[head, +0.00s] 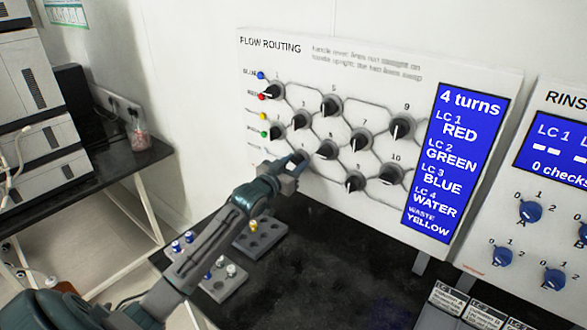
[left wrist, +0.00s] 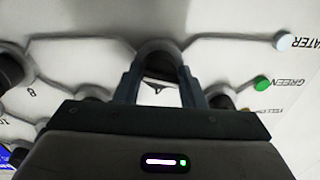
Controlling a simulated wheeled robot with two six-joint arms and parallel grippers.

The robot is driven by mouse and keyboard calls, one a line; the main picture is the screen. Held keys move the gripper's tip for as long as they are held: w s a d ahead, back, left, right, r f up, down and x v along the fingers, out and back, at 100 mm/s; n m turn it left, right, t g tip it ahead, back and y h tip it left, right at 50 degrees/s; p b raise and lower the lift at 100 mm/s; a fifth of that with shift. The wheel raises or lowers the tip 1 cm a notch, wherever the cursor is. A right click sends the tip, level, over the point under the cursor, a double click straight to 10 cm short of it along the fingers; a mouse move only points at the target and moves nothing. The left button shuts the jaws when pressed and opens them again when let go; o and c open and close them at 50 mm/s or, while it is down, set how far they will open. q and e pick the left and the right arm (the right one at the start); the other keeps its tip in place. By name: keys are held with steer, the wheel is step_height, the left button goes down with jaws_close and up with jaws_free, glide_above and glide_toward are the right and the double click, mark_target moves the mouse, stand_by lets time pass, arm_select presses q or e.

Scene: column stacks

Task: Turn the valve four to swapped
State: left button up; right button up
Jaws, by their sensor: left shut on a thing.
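The flow routing panel (head: 290,70) on the wall carries several black valve knobs joined by grey lines. My left gripper (head: 293,165) reaches the lower-left knob of the network, which I take for valve four (head: 299,157); its number is not readable. In the left wrist view the two fingers (left wrist: 160,88) are shut on either side of this dark knob (left wrist: 160,66). The gripper covers part of the knob, so its exact turn is hard to tell. My right gripper is not in view.
The blue display (head: 459,160) reads "4 turns" with LC 1 to LC 4 and waste colours. Neighbouring knobs (head: 327,150) sit close by. Vial racks (head: 262,238) stand on the dark bench (head: 320,255) below. A rinse panel (head: 555,200) is at right.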

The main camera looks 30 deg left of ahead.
arm_select(q)
steer(key=m+b, duration=0.1)
steer(key=m, duration=0.1)
steer(key=m+b, duration=0.2)
steer(key=shift+d+f+m, duration=0.1)
steer(key=shift+f+m, duration=0.25)
steer(key=shift+m, duration=0.05)
steer(key=m+b, duration=0.3)
steer(key=shift+m+h, duration=0.3)
steer(key=shift+m, duration=0.1)
steer(key=m+b, duration=0.3)
steer(key=m, duration=0.2)
steer(key=shift+f, duration=0.15)
steer(key=shift+m+b, duration=0.4)
steer(key=shift+m, duration=0.5)
steer(key=shift+h, duration=0.3)
steer(key=o, duration=0.9)
steer(key=shift+s, duration=0.1)
